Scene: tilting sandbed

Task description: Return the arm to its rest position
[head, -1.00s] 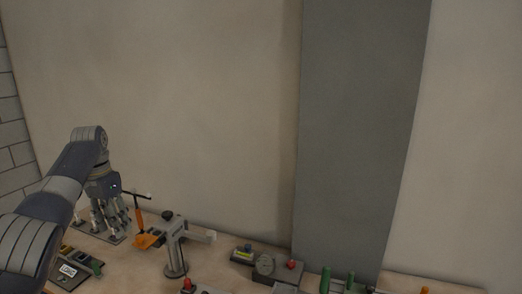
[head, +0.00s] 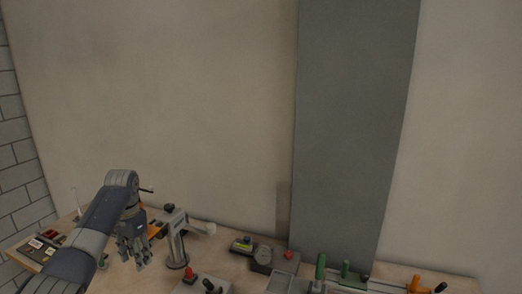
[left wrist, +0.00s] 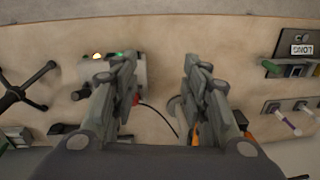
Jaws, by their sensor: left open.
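My left arm comes in from the left in the head view. Its gripper (head: 139,264) points down over the bench, left of a grey post stand (head: 177,245). In the left wrist view the gripper (left wrist: 158,66) has its two fingers well apart, with bare bench top and a thin black cable between them. It holds nothing. My right gripper is in neither view.
The bench (head: 230,277) carries a box with a red button (head: 190,272), a grey control box (head: 262,256), green handles (head: 320,267) and a labelled panel (head: 38,246). The wrist view shows a black spoked handle (left wrist: 20,94). A wall stands behind.

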